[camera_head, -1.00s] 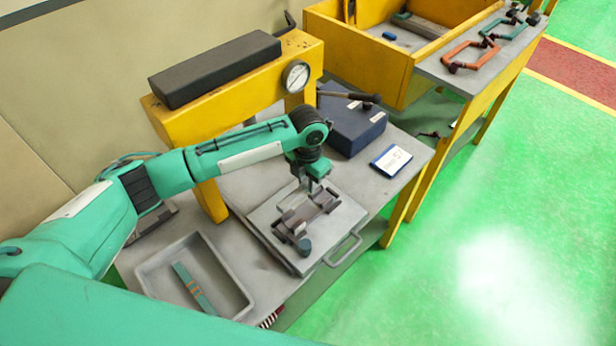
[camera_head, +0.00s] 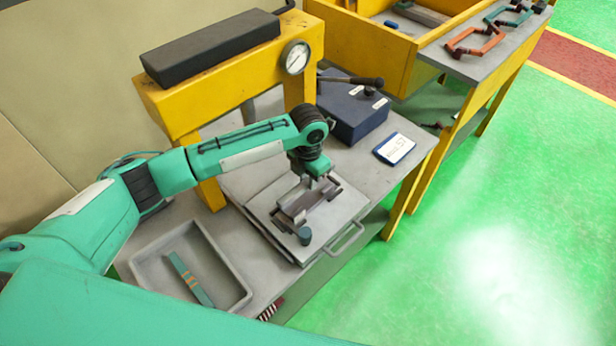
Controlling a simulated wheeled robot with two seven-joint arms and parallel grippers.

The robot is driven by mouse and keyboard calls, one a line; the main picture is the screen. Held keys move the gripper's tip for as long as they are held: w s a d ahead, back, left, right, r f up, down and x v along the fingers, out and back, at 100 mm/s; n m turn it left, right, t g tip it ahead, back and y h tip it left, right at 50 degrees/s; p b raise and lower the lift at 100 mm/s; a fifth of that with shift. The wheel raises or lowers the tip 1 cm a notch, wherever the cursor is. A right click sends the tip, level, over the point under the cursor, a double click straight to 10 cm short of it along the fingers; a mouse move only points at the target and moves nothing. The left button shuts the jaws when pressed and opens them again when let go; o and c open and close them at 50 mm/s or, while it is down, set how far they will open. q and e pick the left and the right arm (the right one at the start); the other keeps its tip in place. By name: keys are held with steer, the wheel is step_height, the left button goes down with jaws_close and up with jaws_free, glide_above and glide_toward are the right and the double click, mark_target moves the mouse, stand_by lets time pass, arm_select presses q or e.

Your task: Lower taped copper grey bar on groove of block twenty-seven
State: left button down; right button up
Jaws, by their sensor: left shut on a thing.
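The block with the groove (camera_head: 322,212) is a dark grey fixture on a light grey plate (camera_head: 266,210) on the bench. My left gripper (camera_head: 308,184) is shut and points down over the far part of this block. What it holds looks like a small grey bar, mostly hidden by the gripper and blending with the block. I cannot tell whether that bar touches the groove. A teal bar with copper-coloured bands (camera_head: 190,280) lies in the grey tray (camera_head: 148,270) at the lower left. My right gripper is not in view.
A yellow press frame (camera_head: 230,72) with a round gauge (camera_head: 296,57) stands behind my arm. The plate's handle (camera_head: 346,238) sticks out at the front edge.

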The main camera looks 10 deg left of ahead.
mark_target(308, 198)
arm_select(q)
steer(key=shift+f, duration=0.1)
steer(key=shift+p, duration=0.3)
steer(key=shift+f, duration=0.25)
stand_by(0.3)
steer(key=shift+f+b, duration=0.7)
steer(key=shift+f, duration=0.75)
steer(key=shift+f, duration=0.2)
steer(key=shift+f+b, duration=0.4)
steer(key=shift+f, duration=0.3)
